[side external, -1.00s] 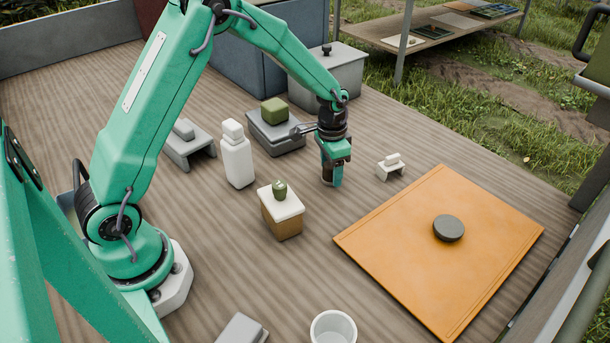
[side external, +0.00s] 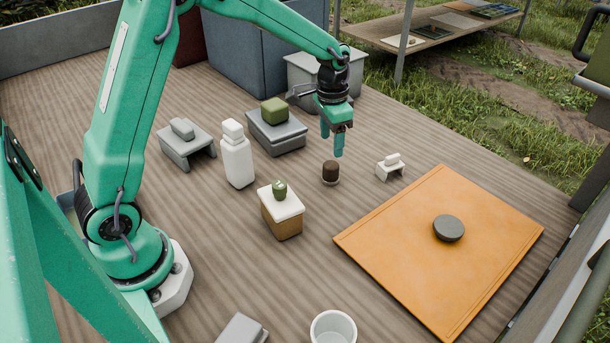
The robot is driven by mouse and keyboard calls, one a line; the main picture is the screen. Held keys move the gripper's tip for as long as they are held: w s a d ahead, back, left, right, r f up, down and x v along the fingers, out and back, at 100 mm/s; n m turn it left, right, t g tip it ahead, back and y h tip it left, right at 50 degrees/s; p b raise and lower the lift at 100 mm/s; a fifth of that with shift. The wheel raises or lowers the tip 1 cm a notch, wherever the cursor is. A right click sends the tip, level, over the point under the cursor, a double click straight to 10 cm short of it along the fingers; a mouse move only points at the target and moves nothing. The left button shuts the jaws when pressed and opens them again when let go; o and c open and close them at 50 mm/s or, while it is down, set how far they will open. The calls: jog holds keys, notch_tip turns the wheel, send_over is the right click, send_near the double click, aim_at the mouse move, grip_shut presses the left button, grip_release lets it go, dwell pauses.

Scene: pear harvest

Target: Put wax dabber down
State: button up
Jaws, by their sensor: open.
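A small dark brown cylinder with a pale lower rim (side external: 330,171), which looks like the wax dabber, stands upright on the wooden deck in the side view. My gripper (side external: 337,151) hangs just above and slightly right of it, fingers pointing down. The gripper is open and empty, and a gap shows between its fingertips and the dabber's top.
A small white stand (side external: 390,167) is close on the right. An orange board (side external: 400,235) bears a dark grey disc (side external: 448,228). A white bottle (side external: 238,162), a white-topped box (side external: 283,220) and a grey block (side external: 275,140) stand to the left. Bare deck lies in front.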

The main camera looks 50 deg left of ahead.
jog(key=shift+s+r, duration=0.1)
jog(key=shift+r, duration=1.35)
jog(key=s+r+n+t, duration=0.2)
jog(key=s+r, duration=0.8)
jog(key=s, duration=0.1)
jog(key=s+n+t, duration=0.1)
jog(key=s+t, duration=0.2)
jog(key=s, duration=1.1)
jog(key=shift+d+r+n, duration=0.25)
jog(key=shift+r+n, duration=0.05)
jog(key=shift+r, duration=0.1)
